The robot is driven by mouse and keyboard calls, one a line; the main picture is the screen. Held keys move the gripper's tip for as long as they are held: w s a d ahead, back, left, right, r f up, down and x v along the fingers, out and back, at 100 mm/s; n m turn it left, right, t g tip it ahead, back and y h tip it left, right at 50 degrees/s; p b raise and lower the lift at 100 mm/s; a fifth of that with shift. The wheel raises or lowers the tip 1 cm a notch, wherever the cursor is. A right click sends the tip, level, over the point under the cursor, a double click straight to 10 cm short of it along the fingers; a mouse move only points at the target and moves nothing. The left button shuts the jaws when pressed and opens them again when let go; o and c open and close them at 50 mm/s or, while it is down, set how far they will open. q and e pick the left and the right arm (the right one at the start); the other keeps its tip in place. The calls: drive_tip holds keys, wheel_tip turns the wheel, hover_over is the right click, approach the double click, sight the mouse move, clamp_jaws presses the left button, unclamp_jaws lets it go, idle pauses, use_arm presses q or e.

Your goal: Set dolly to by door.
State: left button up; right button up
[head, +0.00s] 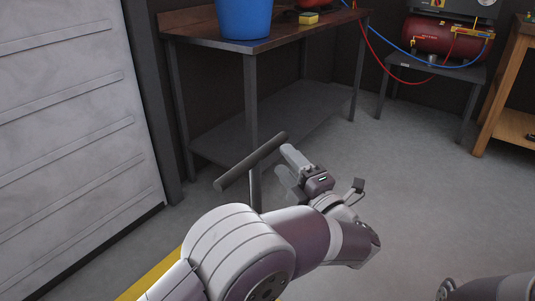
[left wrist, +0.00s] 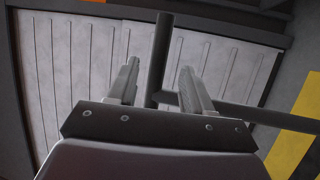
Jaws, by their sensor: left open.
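A dark grey T-shaped handle (head: 251,162), apparently the dolly's, stands upright in the middle of the head view. Its post runs down behind my left arm, so the dolly's base is hidden. My left gripper (head: 281,158) is open just right of the crossbar. In the left wrist view the crossbar (left wrist: 160,50) shows between the two open fingers (left wrist: 158,66), and the post (left wrist: 265,116) runs off to the right. I cannot tell whether the fingers touch the bar. The pale ribbed door (head: 70,120) is at the left. My right gripper is not in view.
A workbench (head: 215,45) with a blue bucket (head: 244,18) and lower shelf (head: 270,125) stands behind the handle. A red compressor (head: 437,38) sits on a small table at the back right. A yellow floor stripe (head: 150,280) lies near the door. Floor to the right is clear.

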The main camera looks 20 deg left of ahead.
sight(270, 144)
use_arm(q)
drive_tip(key=b+x, duration=0.1)
drive_tip(key=x, duration=0.6)
drive_tip(key=shift+w+a+b, duration=0.15)
drive_tip(key=shift+a+b, duration=0.05)
drive_tip(key=shift+b, duration=0.15)
drive_tip(key=shift+w+a+r, duration=0.15)
drive_tip(key=shift+w+a, duration=0.15)
drive_tip(key=shift+a, duration=0.05)
clamp_jaws()
drive_tip(key=shift+a, duration=0.1)
